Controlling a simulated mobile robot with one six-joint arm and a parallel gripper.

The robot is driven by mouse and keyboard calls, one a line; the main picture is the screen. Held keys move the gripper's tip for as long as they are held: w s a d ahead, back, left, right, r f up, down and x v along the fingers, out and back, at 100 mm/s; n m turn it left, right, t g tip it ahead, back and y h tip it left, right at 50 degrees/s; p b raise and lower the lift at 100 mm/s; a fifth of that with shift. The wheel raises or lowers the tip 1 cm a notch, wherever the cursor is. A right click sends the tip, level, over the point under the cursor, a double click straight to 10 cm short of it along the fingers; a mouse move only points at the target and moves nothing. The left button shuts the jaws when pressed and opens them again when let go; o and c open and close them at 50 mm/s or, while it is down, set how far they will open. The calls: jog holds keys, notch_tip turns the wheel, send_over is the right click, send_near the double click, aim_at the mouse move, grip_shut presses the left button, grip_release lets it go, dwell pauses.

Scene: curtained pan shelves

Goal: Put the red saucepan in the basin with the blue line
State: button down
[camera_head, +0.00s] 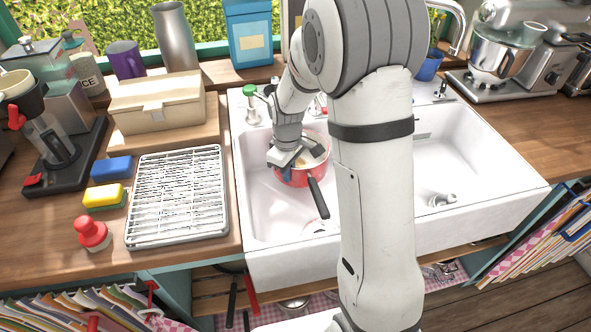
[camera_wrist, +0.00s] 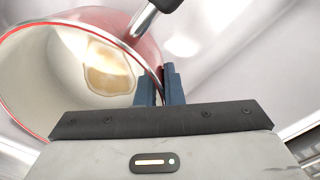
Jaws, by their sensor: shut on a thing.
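The red saucepan (camera_head: 296,181) is within the left basin (camera_head: 262,212) of the white double sink in the head view, its dark handle pointing toward the front. My gripper (camera_head: 287,169) is shut on its rim at the left side. In the wrist view, the blue fingers (camera_wrist: 160,86) pinch the wall of the saucepan (camera_wrist: 50,75), which has a brown stain inside. I cannot tell whether the pan touches the basin floor. The right basin (camera_head: 475,150) is partly hidden by my arm. No blue line shows clearly on either basin.
A white dish rack (camera_head: 178,195), a blue sponge (camera_head: 111,168) and a yellow sponge (camera_head: 104,196) lie on the counter to the left. A green-topped bottle (camera_head: 251,108) stands behind the left basin. A tap (camera_head: 448,28) rises at the back right. Pan handles show beneath the counter.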

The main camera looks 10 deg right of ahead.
aim_at(289, 185)
jog(key=shift+d+f+b, duration=0.1)
jog(key=shift+f+b, duration=1.75)
jog(key=shift+f, duration=0.65)
jog(key=shift+f, duration=0.1)
jog(key=shift+f+b, duration=0.55)
jog(key=shift+f, duration=0.05)
jog(key=shift+f, duration=0.2)
jog(key=c, duration=1.5)
grip_release()
jog(key=shift+f, duration=0.1)
jog(key=c, duration=0.4)
